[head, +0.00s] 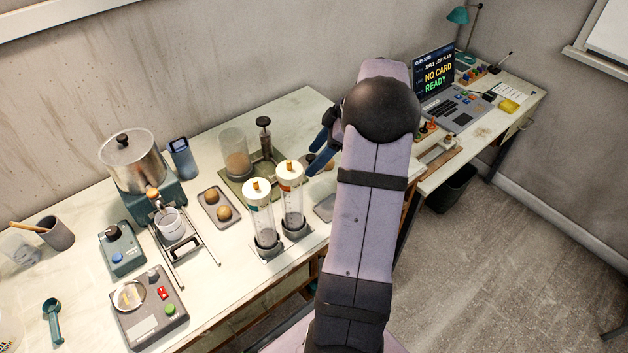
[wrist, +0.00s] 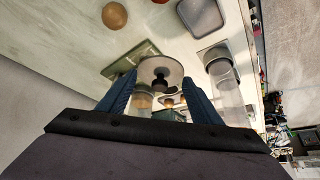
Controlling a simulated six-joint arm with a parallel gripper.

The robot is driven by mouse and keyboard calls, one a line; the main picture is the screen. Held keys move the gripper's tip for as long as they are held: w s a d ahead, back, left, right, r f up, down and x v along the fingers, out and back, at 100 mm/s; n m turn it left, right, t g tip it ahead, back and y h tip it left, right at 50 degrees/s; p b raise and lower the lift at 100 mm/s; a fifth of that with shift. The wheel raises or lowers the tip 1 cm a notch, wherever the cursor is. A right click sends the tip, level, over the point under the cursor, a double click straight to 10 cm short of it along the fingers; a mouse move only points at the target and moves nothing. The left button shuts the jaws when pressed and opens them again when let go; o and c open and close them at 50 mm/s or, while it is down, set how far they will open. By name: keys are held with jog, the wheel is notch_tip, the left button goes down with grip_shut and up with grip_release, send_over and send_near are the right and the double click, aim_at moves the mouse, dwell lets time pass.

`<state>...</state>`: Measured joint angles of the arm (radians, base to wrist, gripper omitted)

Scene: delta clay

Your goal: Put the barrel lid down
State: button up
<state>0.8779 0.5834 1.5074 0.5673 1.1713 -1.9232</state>
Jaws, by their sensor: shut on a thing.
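My gripper (head: 322,142) is at the back right of the bench, beside the barrel stand and partly hidden behind my own arm. In the wrist view its two blue fingers (wrist: 162,88) are shut on a pale round lid (wrist: 160,66) with a dark knob in its middle. The lid cannot be made out in the head view. A clear barrel (head: 233,145) with brown clay inside stands on a green base plate (head: 238,185), left of my gripper. The wrist view does not show clearly how far the lid is from what lies behind it.
Two clear tubes with white caps (head: 290,172) stand in front of the barrel. A black-knobbed plunger (head: 264,124) rises beside it. A tray of clay balls (head: 217,208), a steel pot (head: 131,165) and control boxes (head: 150,310) fill the left. A desk with a screen (head: 434,72) stands right.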

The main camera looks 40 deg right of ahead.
jog(key=shift+f+p, duration=1.35)
jog(key=shift+f, duration=2.65)
jog(key=shift+f+b, duration=0.65)
jog(key=shift+b, duration=0.3)
jog(key=o, duration=1.1)
jog(key=shift+c, duration=0.2)
jog(key=shift+r, duration=0.15)
jog(key=shift+r+p, duration=0.75)
jog(key=shift+p, duration=0.45)
jog(key=b+v, duration=0.5)
jog(key=v, duration=0.6)
jog(key=shift+s+d+r, duration=0.15)
jog(key=shift+d, duration=0.05)
jog(key=shift+a, duration=0.1)
